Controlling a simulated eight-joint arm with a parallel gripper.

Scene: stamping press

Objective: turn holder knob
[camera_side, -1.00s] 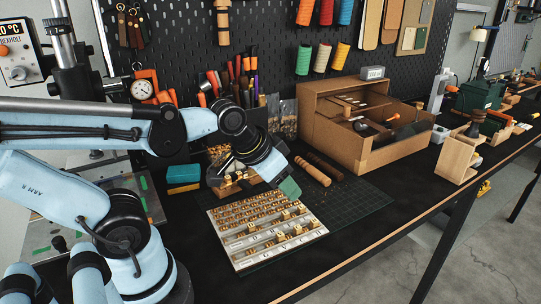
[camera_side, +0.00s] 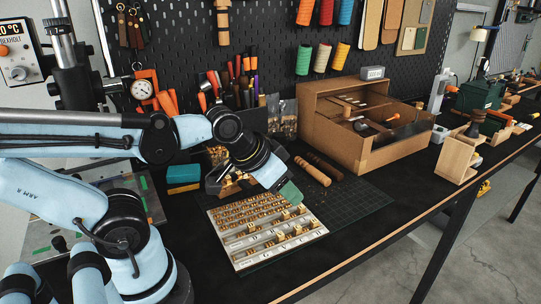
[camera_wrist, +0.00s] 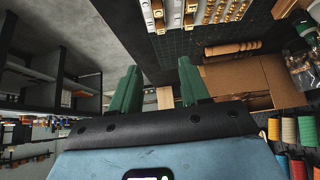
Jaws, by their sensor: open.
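My gripper (camera_side: 291,192) hangs over the back part of the type tray (camera_side: 232,257), with its green fingers pointing down and right. In the wrist view my gripper (camera_wrist: 159,88) has its two green fingers apart with nothing between them. A dark holder with a wooden part and small brass pieces (camera_side: 231,187) stands behind the tray, to the left of the fingers. My wrist hides part of it. I cannot make out its knob in either view.
The light tray holds rows of brass type on a green cutting mat (camera_side: 352,207). Wooden handles (camera_side: 313,172) lie behind the fingers. A cardboard box (camera_side: 378,152) stands at the back right. Teal and yellow blocks (camera_side: 183,178) lie left of the holder. The table's right front is clear.

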